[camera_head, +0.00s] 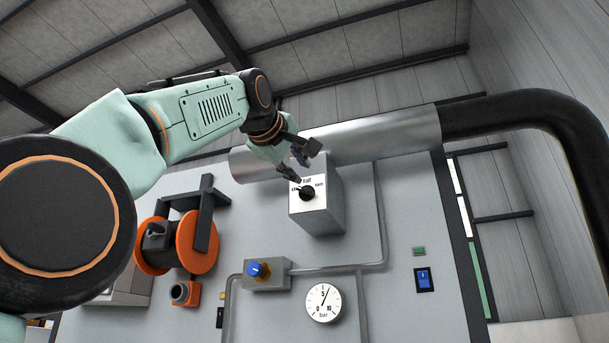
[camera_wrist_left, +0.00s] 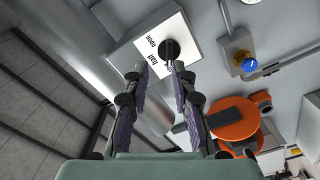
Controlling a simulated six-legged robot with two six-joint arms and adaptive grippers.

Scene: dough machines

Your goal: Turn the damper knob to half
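The knob also shows in the left wrist view (camera_wrist_left: 171,49), just beyond the fingertips. I cannot tell clearly which label it points to. My left gripper (camera_head: 301,165) is at the box's upper left, its fingers apart and empty. In the left wrist view the fingers (camera_wrist_left: 160,69) point at the knob, the right fingertip close to it; contact is unclear. My right gripper is not in view.
The silver duct (camera_head: 380,138) runs right above the box into a black pipe (camera_head: 520,105). Below are a blue knob (camera_head: 259,271), a pressure gauge (camera_head: 323,303) and a blue switch (camera_head: 424,280). An orange reel (camera_head: 200,243) sticks out at left. Thin conduits cross the panel.

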